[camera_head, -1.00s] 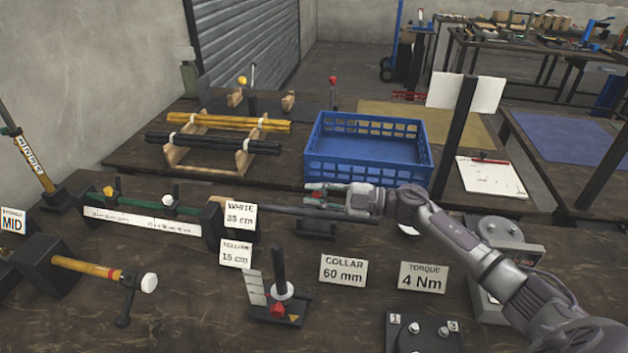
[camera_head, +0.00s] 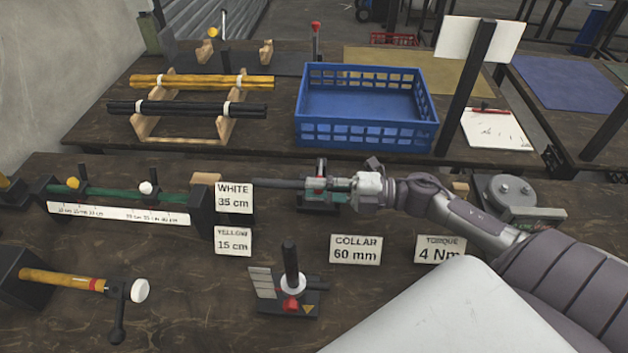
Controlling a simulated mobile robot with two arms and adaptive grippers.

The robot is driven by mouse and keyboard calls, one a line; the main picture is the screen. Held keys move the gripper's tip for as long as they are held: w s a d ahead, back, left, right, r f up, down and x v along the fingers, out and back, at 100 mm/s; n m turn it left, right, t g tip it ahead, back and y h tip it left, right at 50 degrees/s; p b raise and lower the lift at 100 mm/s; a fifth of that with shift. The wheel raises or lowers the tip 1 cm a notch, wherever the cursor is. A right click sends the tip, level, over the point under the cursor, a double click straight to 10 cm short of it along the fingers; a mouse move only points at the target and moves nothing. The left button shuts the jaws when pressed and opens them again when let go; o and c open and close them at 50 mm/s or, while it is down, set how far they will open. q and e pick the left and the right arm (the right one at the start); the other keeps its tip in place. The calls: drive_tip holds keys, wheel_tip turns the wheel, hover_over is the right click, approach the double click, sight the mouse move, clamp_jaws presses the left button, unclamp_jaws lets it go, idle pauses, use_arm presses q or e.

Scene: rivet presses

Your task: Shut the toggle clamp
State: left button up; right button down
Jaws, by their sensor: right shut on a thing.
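My right gripper (camera_head: 324,188) is shut on a dark grey rod (camera_head: 278,184). The rod lies level and reaches left from the jaws, its left end near the white sign. A black stand (camera_head: 316,207) with a short upright part is just under and behind the jaws, partly hidden by them. An upright lever with a red knob (camera_head: 316,33) stands on the far bench behind the blue crate. It looks like a toggle clamp handle, but I cannot tell this surely. My left gripper is out of view.
A blue crate (camera_head: 366,140) and a rack of yellow and black rods (camera_head: 202,82) stand on the far bench. A green measuring gauge (camera_head: 120,213) is at left. A post fixture (camera_head: 290,262) and sign cards (camera_head: 355,249) are in front. Bare bench shows at bottom centre-left.

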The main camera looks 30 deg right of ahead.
drive_tip(key=c, duration=1)
unclamp_jaws()
drive_tip(key=shift+c, duration=0.2)
drive_tip(key=shift+v, duration=3.75)
